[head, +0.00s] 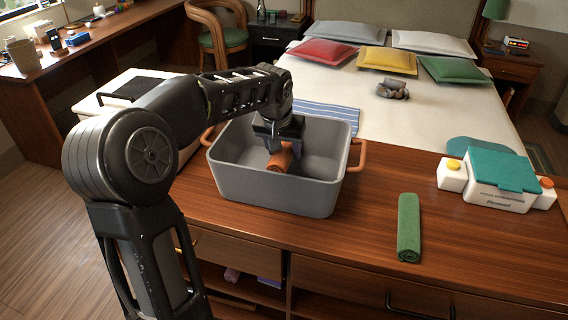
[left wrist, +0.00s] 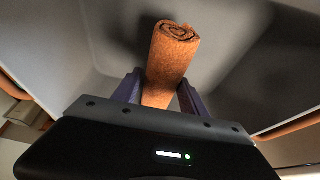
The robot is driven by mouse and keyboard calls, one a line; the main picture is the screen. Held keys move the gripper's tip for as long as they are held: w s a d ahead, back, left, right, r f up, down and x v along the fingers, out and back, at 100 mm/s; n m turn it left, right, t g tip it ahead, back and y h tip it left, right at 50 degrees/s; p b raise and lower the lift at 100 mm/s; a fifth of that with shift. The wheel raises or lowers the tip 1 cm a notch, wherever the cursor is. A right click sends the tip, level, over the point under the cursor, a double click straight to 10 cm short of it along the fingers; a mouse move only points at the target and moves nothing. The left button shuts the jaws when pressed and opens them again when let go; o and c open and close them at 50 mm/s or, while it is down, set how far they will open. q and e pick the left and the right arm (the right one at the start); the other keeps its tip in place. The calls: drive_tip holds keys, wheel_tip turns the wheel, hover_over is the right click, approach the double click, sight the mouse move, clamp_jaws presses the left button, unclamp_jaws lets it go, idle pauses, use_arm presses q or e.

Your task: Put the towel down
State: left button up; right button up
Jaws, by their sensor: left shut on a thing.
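An orange-brown rolled towel (head: 279,160) is inside the grey bin (head: 276,192), between the fingers of my left gripper (head: 277,146). In the left wrist view the towel (left wrist: 170,62) stands out between the two dark fingers of the left gripper (left wrist: 158,92), with its spiral end showing. The gripper is shut on it. The grey bin wall (left wrist: 235,50) shows behind it. I cannot tell whether the towel touches the bin floor. My right gripper is not in view.
The bin has orange handles and stands on a wooden counter (head: 370,215). A green rolled towel (head: 409,228) lies to its right. A white and teal box (head: 497,182) stands further right. A white box (head: 120,92) is left of the bin. A bed (head: 425,110) lies behind.

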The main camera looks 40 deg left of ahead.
use_arm(q)
drive_tip(key=shift+f, duration=2.2)
drive_tip(key=shift+f+b, duration=0.2)
drive_tip(key=shift+b, duration=0.2)
drive_tip(key=o, duration=1.4)
drive_tip(key=shift+r, duration=0.2)
drive_tip(key=shift+r, duration=0.15)
drive_tip(key=p+v, duration=0.1)
drive_tip(key=v, duration=1.1)
